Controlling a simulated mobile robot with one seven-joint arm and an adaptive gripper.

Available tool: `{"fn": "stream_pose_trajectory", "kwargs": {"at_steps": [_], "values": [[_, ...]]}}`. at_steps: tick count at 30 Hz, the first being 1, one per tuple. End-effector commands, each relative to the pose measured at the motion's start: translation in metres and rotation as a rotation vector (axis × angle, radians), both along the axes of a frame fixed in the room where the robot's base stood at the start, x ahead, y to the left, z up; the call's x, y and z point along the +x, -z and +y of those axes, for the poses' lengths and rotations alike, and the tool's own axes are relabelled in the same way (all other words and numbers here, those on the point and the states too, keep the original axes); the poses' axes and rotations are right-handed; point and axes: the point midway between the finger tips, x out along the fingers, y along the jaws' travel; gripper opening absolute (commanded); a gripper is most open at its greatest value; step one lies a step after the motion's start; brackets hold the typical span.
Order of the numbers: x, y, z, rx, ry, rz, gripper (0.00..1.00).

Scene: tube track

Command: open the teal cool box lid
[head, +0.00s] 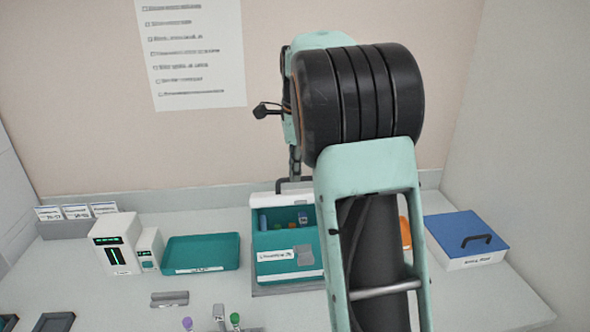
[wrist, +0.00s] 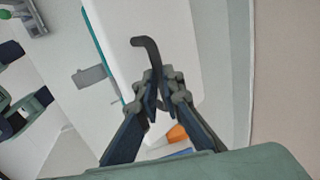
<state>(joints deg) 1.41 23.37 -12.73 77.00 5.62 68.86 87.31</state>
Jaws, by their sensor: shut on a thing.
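The teal cool box (head: 285,268) stands at the middle back of the counter, with a label on its teal front. Small blue and purple items show inside its upper part. A white panel (head: 266,200), which looks like its raised lid, stands along its back edge, with a dark handle (head: 293,181) above it. In the wrist view my gripper (wrist: 159,88) is shut on the bent dark handle (wrist: 147,46), against a white surface with a teal edge. In the head view my arm hides the gripper and the box's right side; the lid's exact angle is unclear.
A teal tray (head: 202,252) and white devices (head: 117,243) stand to the left. A white box with a blue lid (head: 466,233) stands to the right, with an orange object (head: 405,232) beside it. A grey block (head: 169,299) and capped tubes (head: 187,323) are in front.

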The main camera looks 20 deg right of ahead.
Motion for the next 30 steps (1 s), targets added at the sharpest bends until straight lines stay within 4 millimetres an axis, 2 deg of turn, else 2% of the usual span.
{"fn": "stream_pose_trajectory", "kwargs": {"at_steps": [4,11,20,23,26,30], "values": [[0.000,0.002,0.000,-0.001,-0.001,0.000,0.02],[0.000,0.001,0.000,0.000,0.000,0.001,0.27],[-0.001,-0.001,0.000,0.000,0.000,0.001,0.27],[-0.002,-0.009,0.000,0.000,0.000,-0.002,0.27],[-0.004,-0.025,0.001,-0.001,0.000,-0.004,0.27],[-0.010,-0.055,0.002,-0.001,0.000,-0.004,0.27]]}}
